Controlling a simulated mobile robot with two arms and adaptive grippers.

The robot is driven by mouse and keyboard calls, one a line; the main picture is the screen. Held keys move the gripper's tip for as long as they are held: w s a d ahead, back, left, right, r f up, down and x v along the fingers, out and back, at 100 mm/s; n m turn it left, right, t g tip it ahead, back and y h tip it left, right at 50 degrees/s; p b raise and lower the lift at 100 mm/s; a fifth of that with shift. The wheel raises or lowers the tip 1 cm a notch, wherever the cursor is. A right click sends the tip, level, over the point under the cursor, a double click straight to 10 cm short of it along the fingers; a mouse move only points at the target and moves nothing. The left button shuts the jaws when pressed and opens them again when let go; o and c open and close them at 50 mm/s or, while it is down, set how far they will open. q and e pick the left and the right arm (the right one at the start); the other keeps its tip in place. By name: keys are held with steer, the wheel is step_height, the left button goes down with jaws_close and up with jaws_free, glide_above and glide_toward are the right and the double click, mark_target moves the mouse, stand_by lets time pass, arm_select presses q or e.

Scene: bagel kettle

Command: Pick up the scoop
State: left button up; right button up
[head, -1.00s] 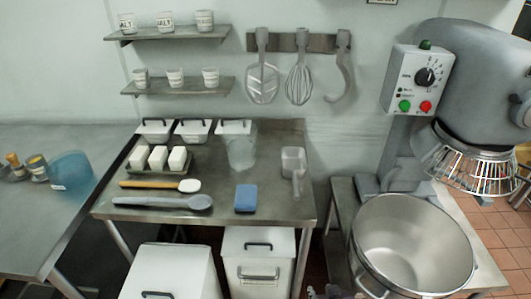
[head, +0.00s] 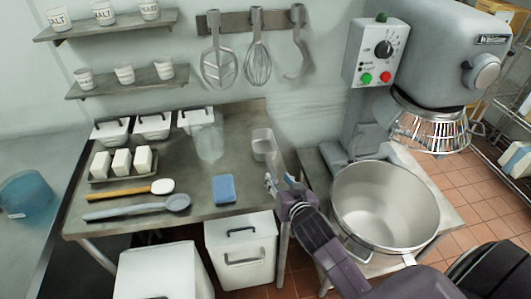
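The metal scoop (head: 263,143) lies near the right edge of the steel table (head: 240,170), with its square bowl toward the wall. Its handle runs toward me and is partly hidden by my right gripper. My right gripper (head: 279,181) is at the table's right edge, just in front of the scoop's bowl and close to the handle. Its fingertips look apart, with nothing seen held between them. I cannot tell whether a finger touches the handle. My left gripper is not in view.
A blue sponge (head: 224,189) and a clear container (head: 208,143) stand left of the scoop. A big spoon (head: 140,207) and a spatula (head: 130,191) lie further left. The mixer's steel bowl (head: 385,205) is close on the right of my gripper.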

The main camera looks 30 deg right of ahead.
mark_target(271, 167)
steer(key=shift+w, duration=0.5)
steer(key=shift+x, duration=0.8)
steer(key=shift+w+d+f+p, duration=0.1)
steer(key=shift+w+p, duration=0.4)
steer(key=shift+w, duration=0.2)
steer(key=p+x, duration=0.1)
steer(key=x, duration=0.2)
steer(key=shift+w+d+f, duration=0.15)
steer(key=shift+w+f, duration=0.05)
steer(key=shift+w, duration=0.45)
steer(key=shift+c, duration=0.6)
jaws_close()
steer(key=shift+r, duration=0.1)
